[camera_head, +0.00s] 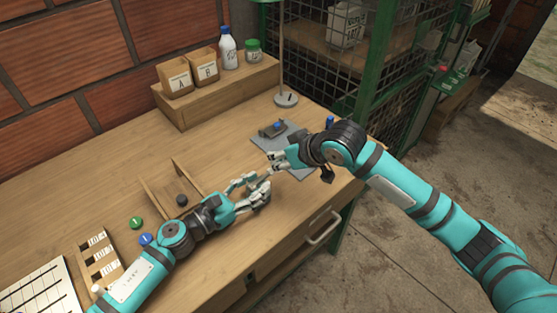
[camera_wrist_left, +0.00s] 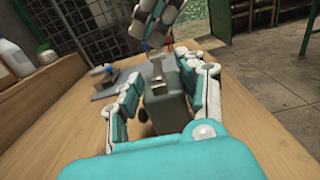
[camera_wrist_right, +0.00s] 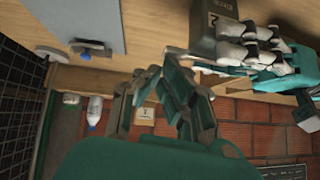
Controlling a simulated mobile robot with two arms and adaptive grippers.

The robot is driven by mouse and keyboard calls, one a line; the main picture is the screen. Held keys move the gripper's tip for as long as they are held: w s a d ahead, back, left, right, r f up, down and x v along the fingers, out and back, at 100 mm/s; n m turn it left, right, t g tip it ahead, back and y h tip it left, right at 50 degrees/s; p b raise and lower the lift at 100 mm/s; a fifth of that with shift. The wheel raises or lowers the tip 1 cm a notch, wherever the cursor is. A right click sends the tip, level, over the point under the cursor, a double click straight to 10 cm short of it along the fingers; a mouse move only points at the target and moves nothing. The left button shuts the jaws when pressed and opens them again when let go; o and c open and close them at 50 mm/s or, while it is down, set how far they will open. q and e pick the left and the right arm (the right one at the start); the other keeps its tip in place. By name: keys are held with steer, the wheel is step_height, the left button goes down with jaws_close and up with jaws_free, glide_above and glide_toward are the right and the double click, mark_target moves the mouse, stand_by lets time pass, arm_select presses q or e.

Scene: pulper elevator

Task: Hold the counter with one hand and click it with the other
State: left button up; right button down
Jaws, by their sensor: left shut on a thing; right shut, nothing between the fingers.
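The counter is a small grey-green box (camera_wrist_left: 168,105) with a metal piece on top. My left gripper (camera_head: 252,187) is shut around it, with a finger on each side in the left wrist view. In the right wrist view the counter (camera_wrist_right: 207,28) shows a numbered face, with the left fingers (camera_wrist_right: 250,45) across it. In the head view the fingers mostly hide it. My right gripper (camera_head: 280,160) is shut and empty. In the left wrist view its fingers (camera_wrist_left: 155,28) are above and beyond the counter. I cannot tell whether they touch it.
A grey plate (camera_head: 290,140) with a small device lies behind the grippers. A lamp base (camera_head: 286,99), a wooden riser (camera_head: 222,95) with boxes and bottles, and a green mesh cage (camera_head: 335,55) stand behind. A wooden tray (camera_head: 160,202) and round tokens lie to the left.

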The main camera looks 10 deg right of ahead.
steer(key=shift+r, duration=0.2)
steer(key=w+a+r+v, duration=0.1)
steer(key=a+r+v, duration=0.1)
steer(key=v, duration=1)
steer(key=shift+s+d+r, duration=0.2)
steer(key=shift+r, duration=0.15)
arm_select(q)
steer(key=o, duration=1.3)
